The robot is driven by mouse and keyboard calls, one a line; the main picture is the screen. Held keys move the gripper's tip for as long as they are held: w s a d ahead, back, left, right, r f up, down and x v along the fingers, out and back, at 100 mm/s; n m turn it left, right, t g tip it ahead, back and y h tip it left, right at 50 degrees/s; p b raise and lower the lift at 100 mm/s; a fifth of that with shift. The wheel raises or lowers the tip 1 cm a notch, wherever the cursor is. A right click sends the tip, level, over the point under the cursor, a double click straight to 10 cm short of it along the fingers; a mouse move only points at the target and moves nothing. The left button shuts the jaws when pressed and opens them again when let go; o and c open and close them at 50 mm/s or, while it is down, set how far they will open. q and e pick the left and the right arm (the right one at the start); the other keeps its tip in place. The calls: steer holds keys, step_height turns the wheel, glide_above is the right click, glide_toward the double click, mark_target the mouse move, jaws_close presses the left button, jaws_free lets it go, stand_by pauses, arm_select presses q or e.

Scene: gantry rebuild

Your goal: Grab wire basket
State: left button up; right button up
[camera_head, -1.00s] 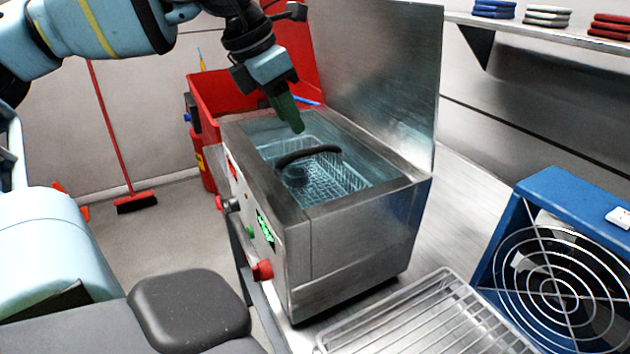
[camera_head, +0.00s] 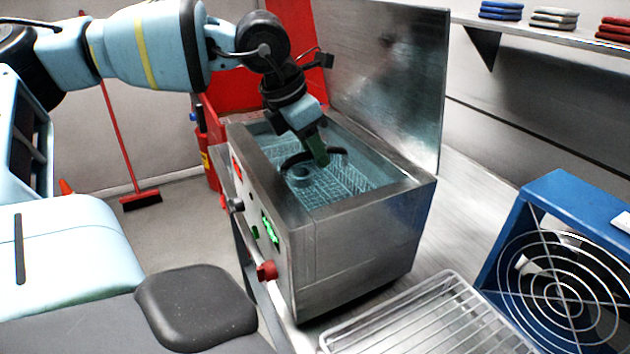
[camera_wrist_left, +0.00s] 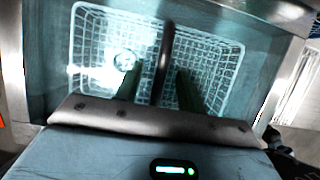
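The wire basket (camera_head: 350,181) sits inside the open steel tank (camera_head: 355,240). Its dark arched handle (camera_head: 294,159) spans the basket. In the left wrist view the white mesh basket (camera_wrist_left: 212,50) shows from above, with a round metal part (camera_wrist_left: 124,60) inside it. My left gripper (camera_head: 320,160) reaches down into the tank opening at the handle. In the left wrist view its green fingers (camera_wrist_left: 159,76) are apart, one on each side of the handle (camera_wrist_left: 165,50), with gaps visible. My right gripper is not in view.
The tank's raised steel lid (camera_head: 390,80) stands behind it. A wire rack (camera_head: 430,325) lies in front, and a blue fan (camera_head: 555,265) stands at the right. A shelf with folded cloths (camera_head: 553,18) is above right.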

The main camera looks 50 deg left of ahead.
arm_select(q)
jaws_close()
steer(key=shift+r, duration=0.1)
stand_by(0.4)
